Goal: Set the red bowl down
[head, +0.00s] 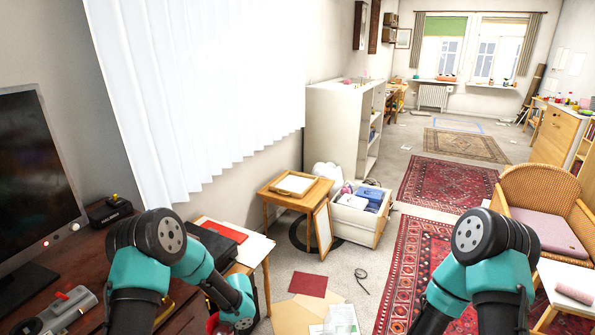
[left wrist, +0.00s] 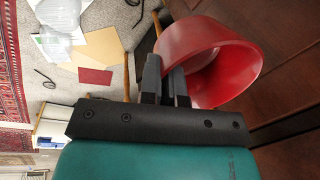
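The red bowl (left wrist: 207,50) fills the upper right of the left wrist view, its inside partly showing. My left gripper (left wrist: 166,75) is shut on the bowl's wall, one dark finger on each side of it. In the head view only a small piece of the bowl (head: 213,325) shows at the bottom edge, beside my left wrist. The bowl appears to be close to the dark wooden desk; I cannot tell whether it touches anything. My right arm reaches down at the right of the head view, with its gripper out of frame.
The brown desk (head: 85,262) holds a monitor (head: 35,175), a black box (head: 108,212) and a grey device (head: 68,310). A small table with a red book (head: 220,230) stands behind my left arm. Papers and a cardboard piece (head: 292,316) lie on the floor. A wicker chair (head: 545,195) is at right.

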